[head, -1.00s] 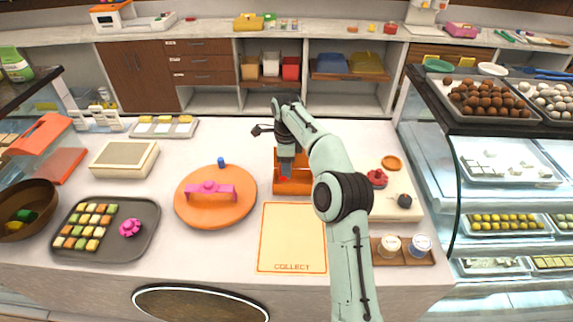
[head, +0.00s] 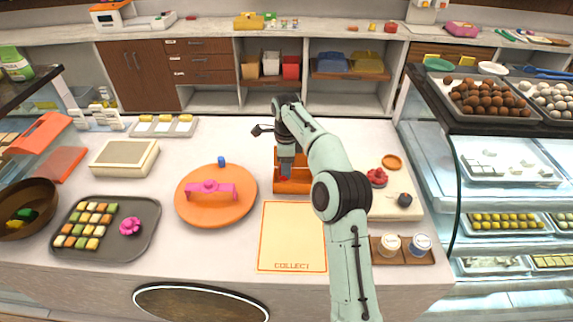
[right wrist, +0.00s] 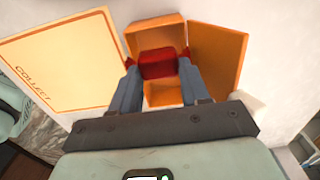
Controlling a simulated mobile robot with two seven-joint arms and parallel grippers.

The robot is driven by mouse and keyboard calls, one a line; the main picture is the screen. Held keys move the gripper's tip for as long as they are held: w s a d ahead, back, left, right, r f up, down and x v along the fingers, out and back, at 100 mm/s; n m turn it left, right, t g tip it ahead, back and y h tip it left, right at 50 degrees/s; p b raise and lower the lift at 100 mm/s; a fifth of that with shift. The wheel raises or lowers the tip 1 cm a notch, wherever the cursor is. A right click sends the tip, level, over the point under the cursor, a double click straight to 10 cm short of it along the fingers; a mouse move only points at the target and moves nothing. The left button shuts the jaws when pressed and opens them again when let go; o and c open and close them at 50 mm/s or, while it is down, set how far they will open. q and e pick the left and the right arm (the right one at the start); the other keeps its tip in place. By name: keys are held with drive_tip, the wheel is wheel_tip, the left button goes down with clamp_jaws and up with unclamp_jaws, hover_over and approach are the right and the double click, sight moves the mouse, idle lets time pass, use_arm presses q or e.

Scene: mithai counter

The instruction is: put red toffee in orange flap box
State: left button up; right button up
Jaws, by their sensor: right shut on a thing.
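The red toffee (right wrist: 157,64) is between the fingertips of my right gripper (right wrist: 158,68) in the right wrist view. The gripper is shut on it, over the opening of the orange flap box (right wrist: 155,28). The box's flap (right wrist: 218,52) stands open to the right in that view. In the head view the box (head: 292,187) stands behind the collect mat, with my right gripper (head: 286,174) at it and a bit of red showing at the fingertips. My arm hides part of the box. I cannot tell whether the toffee touches the box floor. My left gripper is not in view.
The collect mat (head: 292,238) lies bare in front of the box. An orange round board (head: 215,212) with a pink-handled thing is to the left. A cream board (head: 398,205) with a red item and a dark one is to the right. A glass case stands further right.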

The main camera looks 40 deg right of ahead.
drive_tip(key=shift+f, duration=0.8)
drive_tip(key=o, duration=1.1)
drive_tip(key=shift+r, duration=3.5)
